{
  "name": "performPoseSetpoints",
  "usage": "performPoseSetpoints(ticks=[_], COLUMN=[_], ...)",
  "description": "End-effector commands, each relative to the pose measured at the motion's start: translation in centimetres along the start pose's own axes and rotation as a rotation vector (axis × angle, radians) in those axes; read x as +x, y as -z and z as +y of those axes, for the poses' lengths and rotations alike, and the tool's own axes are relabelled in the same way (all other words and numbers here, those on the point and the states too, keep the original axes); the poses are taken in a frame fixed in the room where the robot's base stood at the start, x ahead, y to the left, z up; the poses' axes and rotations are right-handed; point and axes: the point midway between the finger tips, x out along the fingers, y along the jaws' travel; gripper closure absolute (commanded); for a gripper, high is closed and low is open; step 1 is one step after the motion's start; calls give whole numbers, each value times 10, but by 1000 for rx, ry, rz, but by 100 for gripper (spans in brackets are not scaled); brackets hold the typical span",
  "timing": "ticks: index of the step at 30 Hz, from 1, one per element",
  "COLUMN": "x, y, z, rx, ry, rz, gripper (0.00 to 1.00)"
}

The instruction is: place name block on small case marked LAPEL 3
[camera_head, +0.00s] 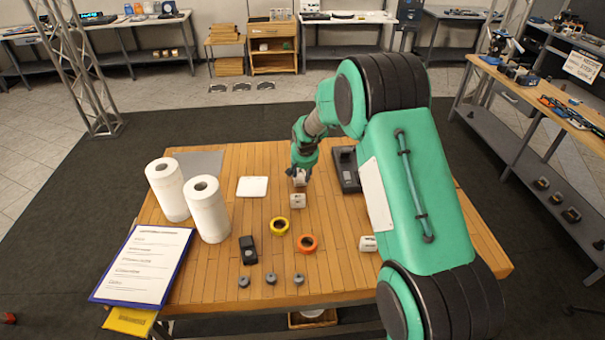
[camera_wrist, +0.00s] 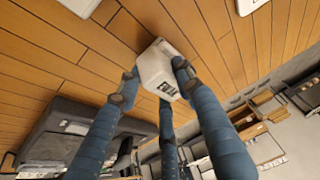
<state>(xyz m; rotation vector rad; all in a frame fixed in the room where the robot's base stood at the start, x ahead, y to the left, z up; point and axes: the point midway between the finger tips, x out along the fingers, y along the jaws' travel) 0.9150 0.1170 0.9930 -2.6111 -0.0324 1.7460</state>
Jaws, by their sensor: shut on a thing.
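My gripper (camera_head: 299,182) is shut on a small white block, with a finger on either side of it, over the middle of the table. The wrist view shows this name block (camera_wrist: 158,68) between the fingertips, with dark lettering too small to read. In the head view a small white case (camera_head: 298,201) with a dark mark is just below and in front of the gripper. Whether it touches the block I cannot tell. Another small white case (camera_head: 368,243) is farther right, partly hidden by my arm. Neither case's label is legible.
A flat white plate (camera_head: 252,187) lies left of the gripper, a dark tray (camera_head: 346,170) right. Yellow (camera_head: 279,226) and orange (camera_head: 308,244) rings, a black device (camera_head: 248,250) and small grey knobs are nearer. Two paper rolls (camera_head: 207,210) and a clipboard (camera_head: 145,266) occupy the left side.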

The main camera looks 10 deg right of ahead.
Motion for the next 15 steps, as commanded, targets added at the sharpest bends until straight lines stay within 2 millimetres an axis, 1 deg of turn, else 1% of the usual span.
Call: performPoseSetpoints(ticks=[5,6,9,15], x=[3,3,2,2], y=[-1,-1,-1,-1], z=[0,0,0,0], rx=[0,0,0,0], ry=[0,0,0,0], rz=[0,0,0,0], gripper=[95,63,46,46])
